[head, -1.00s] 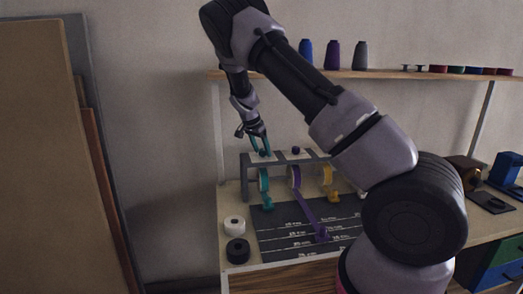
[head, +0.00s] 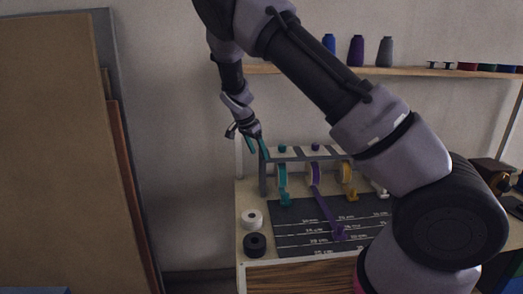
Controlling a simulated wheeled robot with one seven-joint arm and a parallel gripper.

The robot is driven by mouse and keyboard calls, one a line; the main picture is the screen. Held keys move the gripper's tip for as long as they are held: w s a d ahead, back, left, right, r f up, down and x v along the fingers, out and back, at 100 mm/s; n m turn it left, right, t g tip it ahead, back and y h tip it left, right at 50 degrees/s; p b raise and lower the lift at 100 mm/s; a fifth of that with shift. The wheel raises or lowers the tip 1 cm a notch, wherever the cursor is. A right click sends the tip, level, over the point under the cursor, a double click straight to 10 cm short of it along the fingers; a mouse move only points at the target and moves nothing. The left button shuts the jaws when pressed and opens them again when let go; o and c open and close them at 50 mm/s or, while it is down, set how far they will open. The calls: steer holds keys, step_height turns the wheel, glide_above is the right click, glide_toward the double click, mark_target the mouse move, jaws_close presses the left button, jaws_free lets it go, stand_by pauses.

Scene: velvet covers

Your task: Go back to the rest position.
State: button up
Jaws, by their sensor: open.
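My gripper (head: 257,145) is open, with teal fingers pointing down. It hangs at the left end of the ribbon rack (head: 263,178), near its top, and nothing shows between the fingers. The rack carries a teal roll (head: 282,177), a purple roll (head: 314,174) and a yellow roll (head: 347,173). My arm reaches over the table from the right and hides part of the rack and mat.
A white roll (head: 252,219) and a black roll (head: 255,245) stand at the table's left edge. Blue, purple and grey spools (head: 385,52) stand on the shelf (head: 300,69) behind my arm. Brown boards (head: 55,150) lean at the left. The wall between boards and table is clear.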

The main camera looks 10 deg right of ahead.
steer(key=s+d+r+n+y, duration=0.1)
steer(key=s+d+r+y, duration=0.1)
steer(key=s+d+r, duration=0.4)
steer(key=s+d+r+y, duration=0.2)
steer(key=s+r, duration=0.1)
steer(key=r, duration=0.6)
steer(key=s+d+r+n+y, duration=0.1)
steer(key=s+d+r+y, duration=0.1)
steer(key=s+d+r, duration=0.4)
steer(key=s+d+r+n+t, duration=0.1)
steer(key=s+r, duration=0.3)
steer(key=s, duration=0.4)
steer(key=s+d+r+n+t, duration=0.1)
steer(key=s+r+n+t, duration=0.2)
steer(key=s, duration=0.6)
steer(key=shift+s+d+r+n+t, duration=0.2)
steer(key=shift+d+r+n+t, duration=0.1)
steer(key=shift+r, duration=0.4)
